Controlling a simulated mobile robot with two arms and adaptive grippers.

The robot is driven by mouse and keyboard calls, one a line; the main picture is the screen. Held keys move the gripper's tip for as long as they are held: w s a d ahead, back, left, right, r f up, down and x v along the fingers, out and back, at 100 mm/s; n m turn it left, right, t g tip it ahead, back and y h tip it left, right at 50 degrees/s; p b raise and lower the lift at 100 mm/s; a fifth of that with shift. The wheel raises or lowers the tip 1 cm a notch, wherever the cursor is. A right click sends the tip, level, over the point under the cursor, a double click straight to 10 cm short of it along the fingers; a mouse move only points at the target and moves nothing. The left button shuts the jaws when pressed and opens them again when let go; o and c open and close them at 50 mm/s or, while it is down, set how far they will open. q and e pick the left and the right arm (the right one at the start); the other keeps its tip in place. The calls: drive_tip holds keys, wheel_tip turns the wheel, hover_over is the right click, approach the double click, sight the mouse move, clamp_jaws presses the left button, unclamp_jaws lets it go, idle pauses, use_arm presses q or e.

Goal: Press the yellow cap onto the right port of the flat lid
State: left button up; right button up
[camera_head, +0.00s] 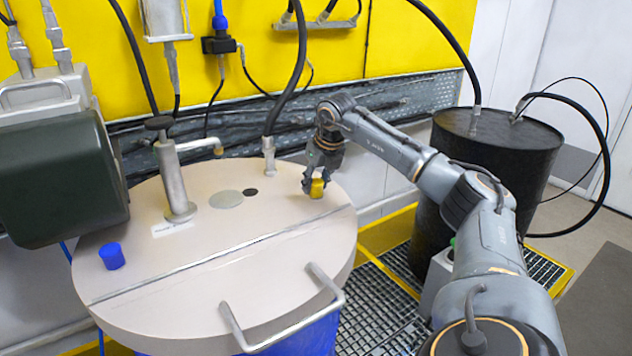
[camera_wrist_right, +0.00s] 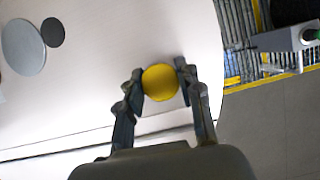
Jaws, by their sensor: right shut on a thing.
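The yellow cap (camera_head: 317,189) is held in my right gripper (camera_head: 314,185), whose fingers are shut on its two sides. In the right wrist view the yellow cap (camera_wrist_right: 160,82) shows round between the fingertips (camera_wrist_right: 159,80). The gripper is at the right side of the flat lid (camera_head: 285,245), close to its surface; I cannot tell whether the cap touches it. Any port under the cap is hidden. A small dark round spot (camera_head: 251,191) and a grey disc (camera_head: 226,199) lie on the lid to the left. My left gripper is not in view.
A blue cap (camera_head: 112,256) sits on the lid's left part. A metal post with a spout (camera_head: 175,175) and a hose fitting (camera_head: 268,155) rise from the lid. A handle (camera_head: 285,318) is at the front. A black drum (camera_head: 495,150) stands at the right.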

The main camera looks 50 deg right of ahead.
drive_tip(key=shift+f, duration=0.35)
drive_tip(key=shift+s+a+f, duration=0.1)
drive_tip(key=shift+a+f, duration=0.05)
drive_tip(key=shift+f, duration=0.05)
drive_tip(key=shift+c, duration=1)
drive_tip(key=o, duration=1.1)
drive_tip(key=shift+r, duration=0.15)
wheel_tip(320, 180, up, 4)
drive_tip(key=p, duration=0.3)
drive_tip(key=shift+r+p, duration=0.1)
drive_tip(key=shift+p, duration=0.25)
